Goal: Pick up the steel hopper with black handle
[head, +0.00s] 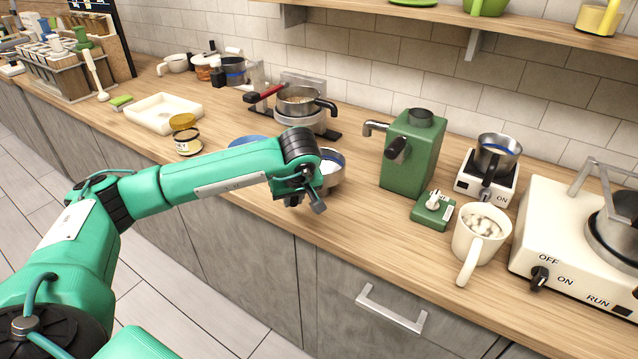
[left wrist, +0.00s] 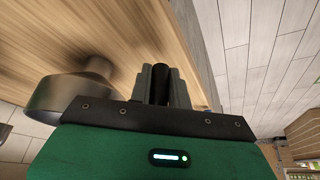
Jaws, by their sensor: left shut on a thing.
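A steel hopper (head: 333,181) with a blue inner rim and something white inside is at the counter's front edge, partly hidden behind my left gripper (head: 306,198). In the left wrist view the steel hopper (left wrist: 62,100) is a round steel body at the left, beside my left gripper (left wrist: 160,84). That gripper is shut on a black bar between its fingers, which looks like the hopper's handle. Whether the hopper touches the counter is hard to tell. My right gripper is not in view.
A second steel hopper (head: 497,145) sits on a white grinder (head: 466,181). A green machine (head: 414,160), a small green box (head: 432,212) and a white mug (head: 472,240) stand right of my left gripper. A blue plate (head: 247,141) and a jar (head: 187,144) are behind my arm.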

